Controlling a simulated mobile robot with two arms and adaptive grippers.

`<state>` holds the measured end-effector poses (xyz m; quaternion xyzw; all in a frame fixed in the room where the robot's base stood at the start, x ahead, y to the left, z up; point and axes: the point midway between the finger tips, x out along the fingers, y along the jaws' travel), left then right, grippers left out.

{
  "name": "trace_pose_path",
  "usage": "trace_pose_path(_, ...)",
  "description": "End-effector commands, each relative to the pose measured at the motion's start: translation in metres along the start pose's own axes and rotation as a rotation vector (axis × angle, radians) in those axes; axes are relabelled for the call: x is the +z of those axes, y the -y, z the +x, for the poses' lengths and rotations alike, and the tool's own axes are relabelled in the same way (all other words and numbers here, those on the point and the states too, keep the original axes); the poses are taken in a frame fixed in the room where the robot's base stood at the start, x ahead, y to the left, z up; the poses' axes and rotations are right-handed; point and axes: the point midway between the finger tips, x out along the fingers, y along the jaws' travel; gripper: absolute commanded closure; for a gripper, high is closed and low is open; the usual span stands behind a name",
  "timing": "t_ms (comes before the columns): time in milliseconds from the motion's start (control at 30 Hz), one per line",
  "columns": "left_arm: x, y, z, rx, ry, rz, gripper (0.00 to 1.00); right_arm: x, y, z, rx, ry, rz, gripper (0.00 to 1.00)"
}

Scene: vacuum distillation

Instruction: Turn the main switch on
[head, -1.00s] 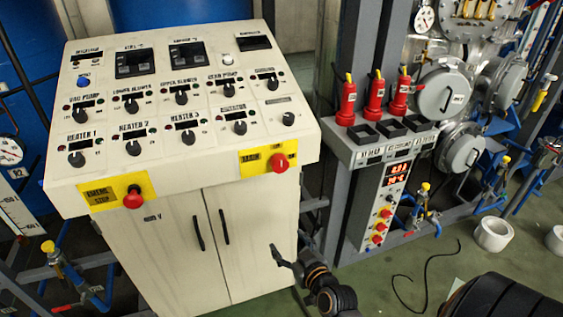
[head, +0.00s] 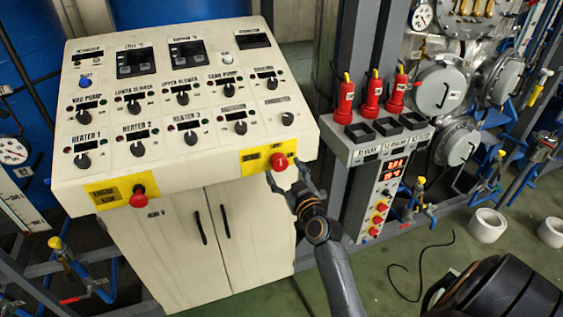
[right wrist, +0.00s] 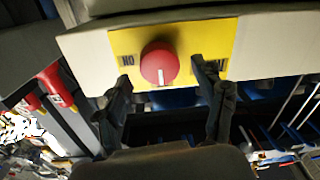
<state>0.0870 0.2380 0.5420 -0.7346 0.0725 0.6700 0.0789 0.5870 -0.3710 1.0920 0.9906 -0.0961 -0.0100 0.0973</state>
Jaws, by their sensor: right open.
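The main switch is a round red knob (head: 279,161) on a yellow plate (head: 254,160) at the right of the white control cabinet's front edge. The right wrist view shows the knob (right wrist: 159,63) with a white mark on its face, pointing to the bottom of the picture. An upside-down ON label is left of it; the right label is partly hidden by a finger. My right gripper (head: 285,182) is open just in front of and below the knob. In the right wrist view its two fingers (right wrist: 161,73) stand apart on either side of the knob. Contact cannot be told.
A red emergency stop button (head: 138,198) sits on another yellow plate at the cabinet's left. Several black knobs cover the sloped panel (head: 200,165). A grey stand (head: 365,195) with red-handled tools is to the right. Cabinet doors lie below.

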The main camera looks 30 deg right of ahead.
Motion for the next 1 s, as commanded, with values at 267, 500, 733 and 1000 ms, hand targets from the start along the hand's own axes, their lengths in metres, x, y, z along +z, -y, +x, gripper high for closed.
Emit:
trace_pose_path(267, -0.002, -0.005, -0.005, 0.006, -0.001, 0.002, 0.36, 0.000, 0.000, 0.022, 0.000, 0.000, 0.000, 0.30)
trace_pose_path(500, -0.002, -0.005, -0.005, 0.006, -0.002, 0.002, 0.36, 0.001, 0.000, 0.023, 0.000, 0.000, -0.001, 0.30)
trace_pose_path(733, -0.002, -0.005, -0.005, 0.006, -0.001, 0.001, 0.36, 0.001, 0.000, 0.023, 0.000, 0.000, -0.001, 0.69)
trace_pose_path(1000, -0.001, -0.004, -0.004, 0.005, -0.001, 0.000, 0.36, 0.001, 0.000, 0.023, 0.001, 0.000, 0.006, 0.85)
